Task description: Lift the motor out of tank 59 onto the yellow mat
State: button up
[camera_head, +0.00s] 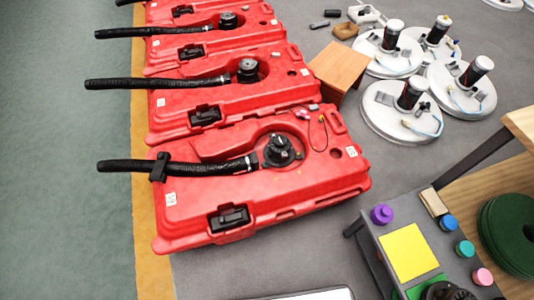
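The nearest red tank (230,208) lies on the grey floor; its small white label seems to read 59. A black motor (279,151) sits in the round recess on its top. A black ribbed hose (200,168) runs left from beside the motor past the tank's edge. A loose dark wire with small coloured connectors (304,115) lies on the tank behind the motor. The yellow mat (408,251) lies bare on a grey stand at the lower right. My gripper is not in view.
More red tanks (220,98) with hoses stand behind. A wooden box (340,66) and several white discs with upright cylinders (411,93) stand behind right. Purple (381,214), blue, teal and pink caps edge the mat. A black part stands on a green mat (414,290) nearer.

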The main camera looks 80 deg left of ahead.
aim_at(279, 152)
jog(key=k, duration=0.15)
jog(key=u, duration=3.85)
jog(key=k, duration=1.1)
jog(key=z, duration=0.8)
jog(key=i, duration=1.3)
jog(key=u, duration=0.3)
